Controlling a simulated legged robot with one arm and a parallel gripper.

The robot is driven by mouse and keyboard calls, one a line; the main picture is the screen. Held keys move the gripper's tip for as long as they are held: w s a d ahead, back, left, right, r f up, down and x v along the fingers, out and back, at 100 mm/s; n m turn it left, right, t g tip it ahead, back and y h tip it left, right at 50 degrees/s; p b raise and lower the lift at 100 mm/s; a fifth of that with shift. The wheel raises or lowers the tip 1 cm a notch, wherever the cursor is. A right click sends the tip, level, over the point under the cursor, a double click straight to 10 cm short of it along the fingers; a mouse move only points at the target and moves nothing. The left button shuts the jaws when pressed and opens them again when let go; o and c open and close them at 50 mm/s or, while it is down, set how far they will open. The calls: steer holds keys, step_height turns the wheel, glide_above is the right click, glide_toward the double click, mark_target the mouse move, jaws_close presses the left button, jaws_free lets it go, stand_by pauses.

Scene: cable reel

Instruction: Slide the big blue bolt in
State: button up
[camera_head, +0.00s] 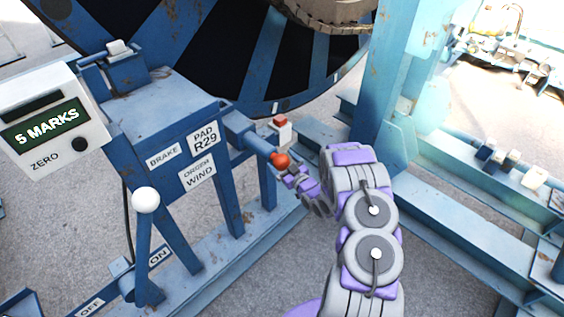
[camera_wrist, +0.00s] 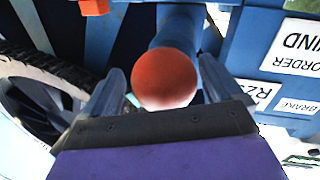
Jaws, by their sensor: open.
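The big blue bolt (camera_head: 239,131) sticks out of the right side of the blue stand, and it ends in a red-orange ball knob (camera_head: 280,160). In the wrist view the knob (camera_wrist: 165,78) is large and central, with the bolt (camera_wrist: 178,28) running away behind it. My gripper (camera_head: 291,172) is right at the knob. In the wrist view my gripper (camera_wrist: 162,88) has its two fingers spread on either side of the knob. I cannot tell whether a finger touches it.
A red-topped block (camera_head: 281,129) stands behind the knob. The large blue reel (camera_head: 230,50) fills the back. A white-knobbed brake lever (camera_head: 146,201) and a counter reading "5 MARKS" (camera_head: 52,120) are at left. A blue post (camera_head: 390,90) and floor beams lie right.

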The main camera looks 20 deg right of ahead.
mark_target(262, 147)
steer(key=shift+w, duration=0.2)
steer(key=shift+a+r, duration=0.1)
steer(key=shift+a, duration=0.35)
steer(key=shift+c, duration=0.6)
steer(key=shift+d, duration=0.25)
steer(key=c, duration=1.3)
steer(key=w+a, duration=0.1)
steer(key=w, duration=0.2)
steer(key=w+a, duration=0.1)
steer(key=w, duration=0.2)
steer(key=w+a, duration=0.1)
steer(key=w, duration=0.2)
steer(key=shift+w+a, duration=0.35)
steer(key=shift+w, duration=0.05)
steer(key=shift+w+r, duration=0.15)
steer(key=shift+w, duration=0.05)
